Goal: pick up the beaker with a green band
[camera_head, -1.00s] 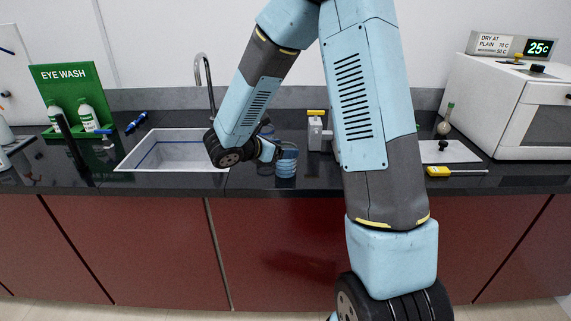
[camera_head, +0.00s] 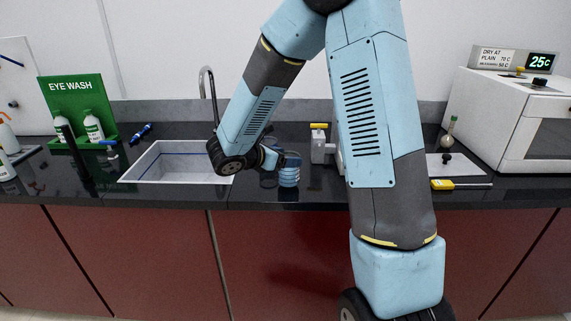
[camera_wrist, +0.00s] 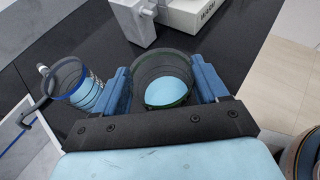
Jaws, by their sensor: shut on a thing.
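A clear beaker with a dark green band at its rim and light blue contents (camera_wrist: 168,92) stands between the two blue fingers of my gripper (camera_wrist: 161,72) in the wrist view. The fingers are shut on its sides. In the head view the beaker (camera_head: 289,178) shows below my gripper (camera_head: 290,160), upright, over the black counter near its front edge. I cannot tell whether its base touches the counter. A second beaker with a blue band (camera_wrist: 82,88) is left of the gripper in the wrist view, apart from it. In the head view it is mostly hidden behind the gripper.
A white sink (camera_head: 170,163) with a tall faucet (camera_head: 207,88) lies to the left. A grey device with a yellow top (camera_head: 320,148) is close behind on the right. A white oven (camera_head: 510,120) and a yellow-handled tool (camera_head: 445,184) are farther right.

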